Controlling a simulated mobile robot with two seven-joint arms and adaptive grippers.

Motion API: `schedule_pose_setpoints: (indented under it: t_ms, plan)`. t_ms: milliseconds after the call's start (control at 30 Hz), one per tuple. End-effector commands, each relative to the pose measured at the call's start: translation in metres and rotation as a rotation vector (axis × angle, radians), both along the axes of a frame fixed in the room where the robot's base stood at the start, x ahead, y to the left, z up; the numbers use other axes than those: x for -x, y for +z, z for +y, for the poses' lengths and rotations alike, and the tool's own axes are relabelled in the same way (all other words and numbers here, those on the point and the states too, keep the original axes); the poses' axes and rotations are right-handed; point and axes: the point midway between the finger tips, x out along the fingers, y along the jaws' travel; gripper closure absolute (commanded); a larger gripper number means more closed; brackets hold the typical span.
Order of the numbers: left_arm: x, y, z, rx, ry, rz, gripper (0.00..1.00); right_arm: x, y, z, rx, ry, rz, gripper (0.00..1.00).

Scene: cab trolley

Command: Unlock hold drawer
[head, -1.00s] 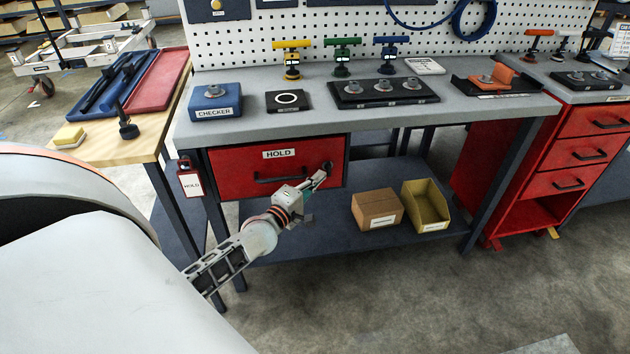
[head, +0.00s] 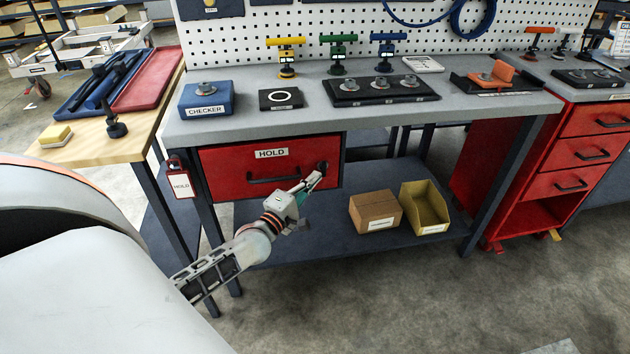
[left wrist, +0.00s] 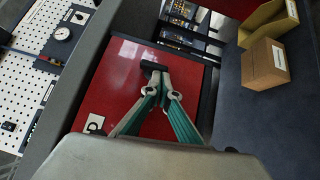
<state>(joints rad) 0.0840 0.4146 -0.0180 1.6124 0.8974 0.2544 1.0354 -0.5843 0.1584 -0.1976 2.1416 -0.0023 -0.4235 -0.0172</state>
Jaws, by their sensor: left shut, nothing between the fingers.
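The red HOLD drawer (head: 225,178) sits under the left part of the grey bench and looks closed, with a black bar handle (head: 272,177) and a white HOLD label (head: 272,153). A dark lock (head: 323,166) is at the upper right of its front. My left gripper (head: 318,177) has its fingertips at this lock, shut and empty. In the left wrist view the fingertips (left wrist: 155,72) meet at a black piece (left wrist: 153,65) against the red drawer front (left wrist: 112,85); the fingers partly hide it, and contact is unclear. My right gripper is in neither view.
A red-and-white HOLD tag (head: 182,185) hangs by the bench's left leg. A cardboard box (head: 375,211) and a yellow bin (head: 425,208) stand on the lower shelf. A blue checker (head: 206,98) is on the bench top. Floor in front is clear.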

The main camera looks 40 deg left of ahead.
Motion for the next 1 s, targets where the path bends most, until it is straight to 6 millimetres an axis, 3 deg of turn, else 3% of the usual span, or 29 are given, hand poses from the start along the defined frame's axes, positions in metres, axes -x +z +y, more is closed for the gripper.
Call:
schedule_pose_setpoints:
  t_ms: [633,733,1000]
  plan:
    - [-0.001,-0.016,-0.003,0.105,-0.001,-0.112,1.00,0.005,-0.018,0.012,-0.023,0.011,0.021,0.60]
    - [-0.001,-0.022,-0.003,0.141,-0.001,-0.150,1.00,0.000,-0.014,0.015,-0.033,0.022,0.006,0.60]
    - [-0.005,-0.036,-0.008,0.291,0.002,-0.314,1.00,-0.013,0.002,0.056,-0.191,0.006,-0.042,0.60]
